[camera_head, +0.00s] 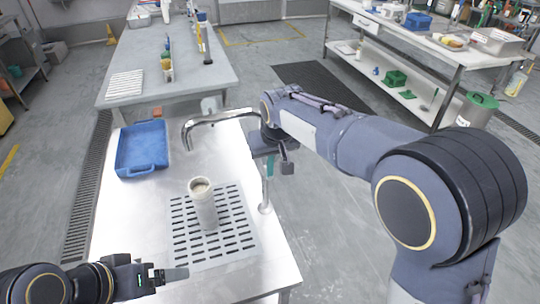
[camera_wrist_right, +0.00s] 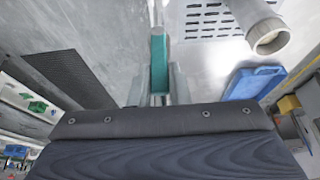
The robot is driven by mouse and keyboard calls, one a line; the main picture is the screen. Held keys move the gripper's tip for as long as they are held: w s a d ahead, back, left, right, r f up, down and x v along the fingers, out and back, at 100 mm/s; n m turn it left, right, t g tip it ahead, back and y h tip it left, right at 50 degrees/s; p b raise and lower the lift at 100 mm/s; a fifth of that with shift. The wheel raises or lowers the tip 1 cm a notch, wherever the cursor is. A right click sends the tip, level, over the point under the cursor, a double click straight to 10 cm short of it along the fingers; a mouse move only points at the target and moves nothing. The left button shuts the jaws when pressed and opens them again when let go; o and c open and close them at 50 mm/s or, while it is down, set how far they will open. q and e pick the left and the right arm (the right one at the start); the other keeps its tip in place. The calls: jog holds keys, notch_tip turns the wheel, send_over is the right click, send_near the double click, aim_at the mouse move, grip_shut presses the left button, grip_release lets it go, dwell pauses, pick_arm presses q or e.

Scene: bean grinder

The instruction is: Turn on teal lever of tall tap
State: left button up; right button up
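The tall tap (camera_head: 222,116) is a chrome pipe whose spout arches left over the steel counter. Its teal lever (camera_head: 270,166) hangs near its upright, partly hidden by my right gripper (camera_head: 278,163). In the right wrist view the teal lever (camera_wrist_right: 159,65) lies between the two grey fingers of my right gripper (camera_wrist_right: 159,85), which flank it closely on both sides, so it looks shut on the lever. My left gripper (camera_head: 172,274) is low at the left, over the counter's front, apart from the tap; its finger opening cannot be seen.
A pale cylindrical cup (camera_head: 203,208) stands on the perforated drain plate (camera_head: 240,240), below the spout. A blue tray (camera_head: 142,150) lies at the counter's back left. Another table (camera_head: 190,75) stands behind. Floor is open to the right of the counter.

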grip_shut()
jog(key=shift+a, duration=0.1)
jog(key=s+a+f+n+t+h+b, duration=0.2)
jog(key=a+f+n+t+h, duration=0.1)
jog(key=h, duration=0.8)
jog(key=shift+a+f+t+h, duration=0.3)
jog(key=shift+a+f+t, duration=0.65)
jog(key=shift+a, duration=0.8)
jog(key=shift+s, duration=0.1)
jog(key=o, duration=0.7)
grip_release()
jog(key=shift+c, duration=0.2)
jog(key=shift+a+r, duration=0.1)
